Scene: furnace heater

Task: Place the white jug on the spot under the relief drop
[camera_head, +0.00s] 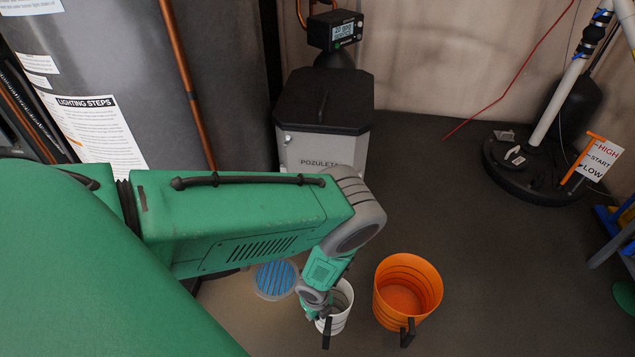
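The white jug (341,308) stands on the floor at the bottom middle, with its dark handle toward me. My green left arm reaches in from the left, and my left gripper (318,307) is at the jug's left rim, covering part of it. I cannot tell whether its fingers are open or closed on the jug. A round blue-striped spot (275,279) lies on the floor just left of the jug. A copper pipe (188,85) runs down the grey tank; its lower end is hidden behind my arm. My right gripper is not in view.
An orange jug (408,285) stands close to the right of the white jug. A grey box with a black lid (322,105) stands behind my arm. A round black base (530,170) with a white pipe is at the far right. The floor between is clear.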

